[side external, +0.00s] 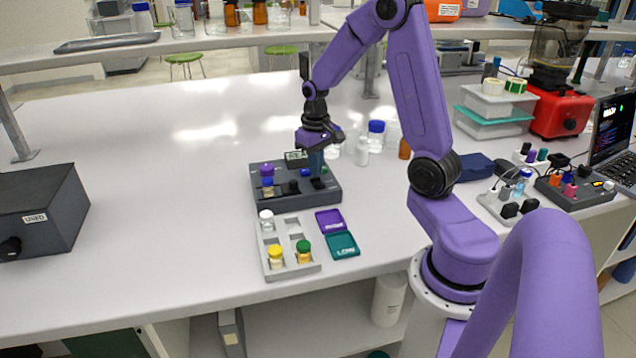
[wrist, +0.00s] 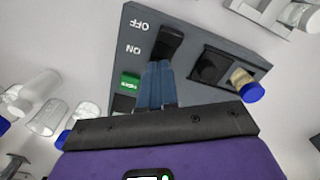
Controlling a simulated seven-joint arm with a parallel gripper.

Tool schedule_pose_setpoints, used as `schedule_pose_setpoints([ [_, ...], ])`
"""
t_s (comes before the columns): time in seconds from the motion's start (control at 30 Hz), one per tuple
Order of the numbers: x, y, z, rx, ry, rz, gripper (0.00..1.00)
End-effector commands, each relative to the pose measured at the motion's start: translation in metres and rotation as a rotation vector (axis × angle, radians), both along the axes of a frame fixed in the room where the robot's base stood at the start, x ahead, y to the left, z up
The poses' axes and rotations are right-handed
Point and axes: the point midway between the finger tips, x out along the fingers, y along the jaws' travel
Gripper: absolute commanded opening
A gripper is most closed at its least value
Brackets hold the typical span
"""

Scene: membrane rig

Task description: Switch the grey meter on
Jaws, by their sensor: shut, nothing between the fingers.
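The grey meter (side external: 262,197) is a dark grey box on the bench, with a small display on it. In the wrist view its panel (wrist: 195,30) carries the words OFF and ON beside a black switch (wrist: 170,42). My gripper (side external: 318,172) is over the right part of the meter, pointing down. Its blue fingers are shut with nothing between them, and their tips (wrist: 157,66) are at the ON-side end of the switch. I cannot tell whether they touch it. The switch's exact position is partly hidden by the fingertips.
A blue-capped vial (wrist: 246,84) stands at the meter's well. In front is a light grey rack (side external: 289,272) with several capped vials, beside purple (side external: 329,221) and teal (side external: 342,245) squares. Bottles (side external: 376,133) stand behind. A dark box (side external: 40,212) is at left, with clear bench between.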

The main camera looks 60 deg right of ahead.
Motion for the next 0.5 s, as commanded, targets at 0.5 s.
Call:
schedule_pose_setpoints([
  [0.5,0.0,0.0,0.036,-0.001,-0.003,0.001,0.0],
])
